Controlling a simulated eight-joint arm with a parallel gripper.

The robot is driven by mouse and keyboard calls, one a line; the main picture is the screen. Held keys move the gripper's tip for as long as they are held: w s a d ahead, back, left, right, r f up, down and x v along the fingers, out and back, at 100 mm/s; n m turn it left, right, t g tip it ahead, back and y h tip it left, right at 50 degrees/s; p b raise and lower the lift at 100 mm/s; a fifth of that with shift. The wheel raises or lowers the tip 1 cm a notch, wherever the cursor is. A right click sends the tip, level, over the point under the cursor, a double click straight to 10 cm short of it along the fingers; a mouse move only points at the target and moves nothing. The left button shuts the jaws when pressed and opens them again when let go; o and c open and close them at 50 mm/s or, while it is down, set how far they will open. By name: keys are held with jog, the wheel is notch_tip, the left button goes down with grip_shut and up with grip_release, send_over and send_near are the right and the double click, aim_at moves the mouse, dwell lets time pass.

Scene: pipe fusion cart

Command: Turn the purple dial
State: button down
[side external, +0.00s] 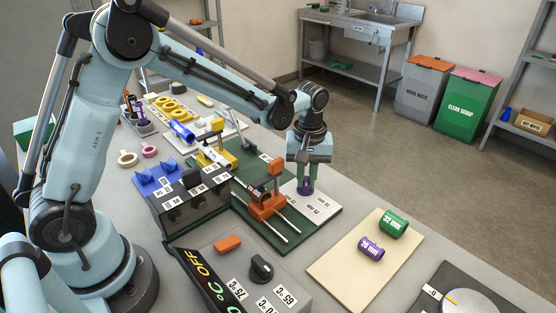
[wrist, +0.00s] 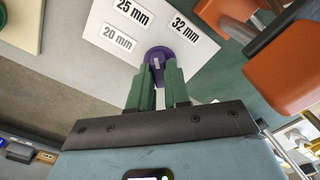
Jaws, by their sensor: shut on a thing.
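The purple dial (side external: 304,188) stands on a white plate (side external: 322,208) marked 20 mm, 25 mm and 32 mm, on the green board. My gripper (side external: 304,178) points down over it, with its green fingers shut on the dial. In the wrist view the purple dial (wrist: 158,54) shows between and beyond the fingertips (wrist: 158,72), with a pale pointer mark on its top. The mark's exact heading is hard to tell. The fingers hide part of the dial.
An orange clamp (side external: 267,203) on metal rods stands close left of the dial. A beige board (side external: 335,270) with a green 32 mm piece (side external: 393,223) and a purple 20 mm piece (side external: 371,248) lies to the right. A grey control box (side external: 235,262) is in front.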

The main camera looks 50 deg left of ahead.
aim_at(306, 180)
jog(key=c, duration=1.1)
grip_release()
jog(key=shift+r, duration=0.1)
notch_tip(306, 180, up, 12)
jog(key=s+m+t, duration=0.1)
jog(key=s, duration=0.1)
jog(key=s+a+r+m+t, duration=0.1)
jog(key=s, duration=0.1)
jog(key=s+a+r+m, duration=0.1)
jog(key=s, duration=0.1)
jog(key=shift+s+a+m+t, duration=0.15)
jog(key=shift+s+m+t, duration=0.15)
jog(key=shift+t, duration=0.1)
jog(key=shift+s+a+f+m+t, duration=0.35)
jog(key=shift+s+f+m+t, duration=0.4)
jog(key=shift+s, duration=0.65)
jog(key=shift+s+a+f+m+t, duration=0.4)
jog(key=shift+s+m+t, duration=0.3)
jog(key=shift+s+m, duration=0.5)
jog(key=shift+s+a+f+m+t, duration=0.35)
jog(key=shift+s+f+m+t, duration=0.35)
jog(key=shift+s, duration=0.85)
